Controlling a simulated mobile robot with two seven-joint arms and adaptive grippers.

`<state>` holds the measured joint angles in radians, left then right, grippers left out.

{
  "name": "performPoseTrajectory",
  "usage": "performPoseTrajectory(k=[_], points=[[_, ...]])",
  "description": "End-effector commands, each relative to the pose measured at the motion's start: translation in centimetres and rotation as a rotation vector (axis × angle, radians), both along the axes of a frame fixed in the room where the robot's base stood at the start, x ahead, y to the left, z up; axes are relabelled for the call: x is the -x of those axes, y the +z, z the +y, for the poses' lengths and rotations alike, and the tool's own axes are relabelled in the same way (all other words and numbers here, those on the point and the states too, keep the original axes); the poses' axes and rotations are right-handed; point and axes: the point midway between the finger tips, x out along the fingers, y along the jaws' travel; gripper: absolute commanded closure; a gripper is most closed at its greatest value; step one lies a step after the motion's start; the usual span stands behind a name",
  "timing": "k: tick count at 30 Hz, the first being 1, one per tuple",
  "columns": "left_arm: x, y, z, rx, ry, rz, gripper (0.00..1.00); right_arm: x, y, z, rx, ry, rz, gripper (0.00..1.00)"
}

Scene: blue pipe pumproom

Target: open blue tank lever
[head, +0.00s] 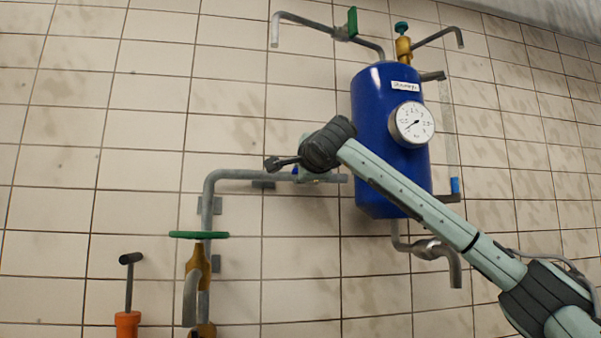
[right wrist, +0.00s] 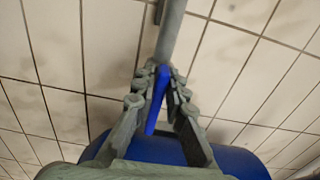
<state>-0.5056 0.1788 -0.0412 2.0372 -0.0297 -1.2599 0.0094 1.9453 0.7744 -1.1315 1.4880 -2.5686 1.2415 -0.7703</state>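The blue tank (head: 370,110) hangs on the tiled wall, with a white gauge (head: 412,123) on its front. A grey pipe (head: 240,174) runs toward its lower left side. A small blue lever (head: 295,171) shows at this pipe, partly hidden by my right gripper (head: 283,162). In the right wrist view, the blue lever (right wrist: 158,100) lies between the two fingers of my right gripper (right wrist: 160,76). The fingers stand on either side of it, with a gap visible, so the gripper looks open around it. My left gripper is not in view.
Another small blue handle (head: 455,186) is right of the tank. A green lever (head: 352,22) and a green knob (head: 401,28) sit on pipes above it. The wall at far left is bare.

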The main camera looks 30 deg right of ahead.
Motion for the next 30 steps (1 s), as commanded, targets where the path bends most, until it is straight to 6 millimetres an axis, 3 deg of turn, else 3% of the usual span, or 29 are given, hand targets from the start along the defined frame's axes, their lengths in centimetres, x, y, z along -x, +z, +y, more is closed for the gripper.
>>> performPoseTrajectory(k=[4,16,30], points=[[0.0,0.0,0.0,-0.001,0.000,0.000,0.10,0.0,-0.1,0.1,0.000,0.001,0.001,0.69],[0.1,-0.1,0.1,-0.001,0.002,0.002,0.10,0.9,0.1,0.2,0.000,0.001,-0.002,0.69],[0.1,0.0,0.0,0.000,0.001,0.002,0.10,9.7,0.0,2.5,0.000,0.001,-0.002,0.69]])
